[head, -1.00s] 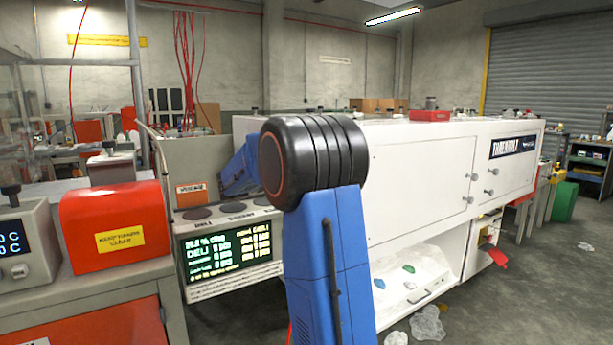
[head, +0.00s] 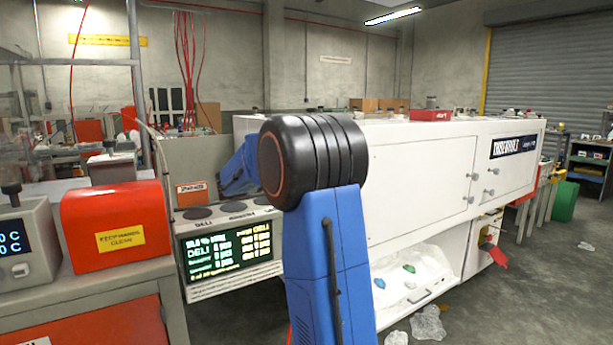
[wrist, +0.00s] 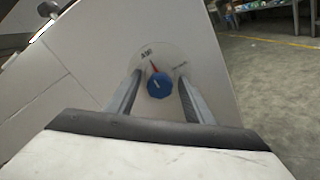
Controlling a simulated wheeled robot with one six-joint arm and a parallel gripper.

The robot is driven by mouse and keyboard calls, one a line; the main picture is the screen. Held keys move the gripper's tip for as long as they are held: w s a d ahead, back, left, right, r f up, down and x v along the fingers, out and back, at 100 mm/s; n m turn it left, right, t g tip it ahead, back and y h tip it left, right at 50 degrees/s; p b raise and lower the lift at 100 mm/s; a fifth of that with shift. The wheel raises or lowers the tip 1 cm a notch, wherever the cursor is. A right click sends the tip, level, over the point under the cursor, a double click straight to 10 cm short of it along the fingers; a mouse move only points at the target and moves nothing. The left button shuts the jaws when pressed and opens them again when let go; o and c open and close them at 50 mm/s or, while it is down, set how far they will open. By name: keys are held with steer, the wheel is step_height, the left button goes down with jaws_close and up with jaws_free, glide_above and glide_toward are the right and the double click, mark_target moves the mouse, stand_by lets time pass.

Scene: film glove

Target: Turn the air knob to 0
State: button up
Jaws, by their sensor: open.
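In the wrist view a blue round knob (wrist: 159,85) with a pale pointer line sits on a white panel. A red mark shows just above it on a pale round dial plate (wrist: 165,62) with small lettering, too blurred to read fully. My gripper (wrist: 160,88) is open, with one finger to the left and one to the right of the knob. I cannot tell whether either finger touches it. In the head view my blue arm reaches toward the white machine (head: 420,180); the gripper and the knob are hidden behind the arm there.
A control panel with a green text screen (head: 228,248) stands left of my arm. A red box (head: 115,225) sits on a grey bench at the left. Plastic bags (head: 428,322) lie on the floor. Open floor shows at the right.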

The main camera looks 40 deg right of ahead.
steer(key=v, duration=1.1)
steer(key=shift+a, duration=0.3)
steer(key=shift+f, duration=0.1)
steer(key=s+a+f+m+t+y, duration=0.1)
steer(key=s+a+f+t+y, duration=0.1)
steer(key=s+a+f+y, duration=0.5)
steer(key=s+a+f+m+t+y, duration=0.15)
steer(key=s+a+f, duration=0.3)
steer(key=s, duration=0.75)
steer(key=s+a+f+m+t+y, duration=0.2)
steer(key=s+a+f+y, duration=0.2)
steer(key=a, duration=0.5)
steer(key=s+a+f+m+t+y, duration=0.3)
steer(key=s+a+f+y, duration=0.2)
steer(key=s+a+f, duration=0.3)
steer(key=shift+s+a+t, duration=0.35)
steer(key=shift+s+a, duration=0.3)
steer(key=shift+a, duration=0.3)
